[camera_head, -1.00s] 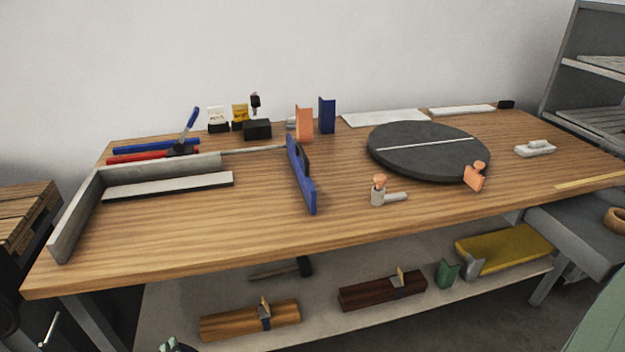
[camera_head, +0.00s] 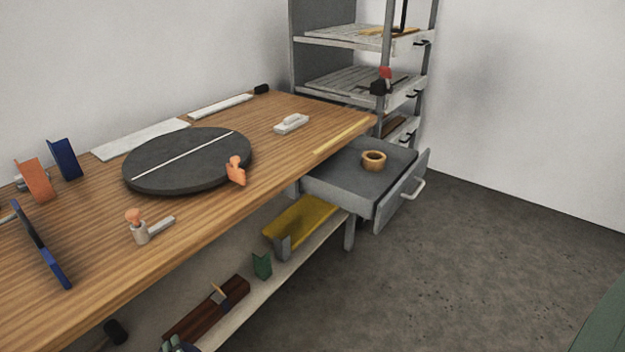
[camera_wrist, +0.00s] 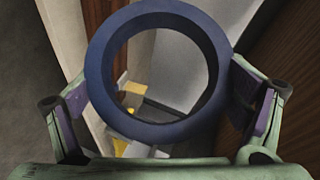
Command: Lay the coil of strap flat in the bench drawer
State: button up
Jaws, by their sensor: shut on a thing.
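The coil of strap (camera_wrist: 105,75) is a dark blue ring that fills the middle of the wrist view. My gripper (camera_wrist: 160,100) is shut on it, with one finger at each side of the ring. The head view does not clearly show the coil. The bench drawer (camera_head: 340,185) is grey and stands pulled out at the right end of the bench, with a light handle (camera_head: 414,190) on its front. A tan ring (camera_head: 374,160) lies flat inside, toward the back. Bare drawer floor shows in front and to the left of the ring.
The wooden bench (camera_head: 270,190) carries a dark round turntable (camera_head: 190,165), an orange clamp-like piece (camera_head: 236,170) and a white block (camera_head: 291,123). A grey shelf rack (camera_head: 320,75) stands behind the drawer. A yellow tray (camera_head: 300,225) sits on the lower shelf. Floor right of the drawer is clear.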

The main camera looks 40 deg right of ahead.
aim_at(348, 189)
jog(key=z, duration=1.3)
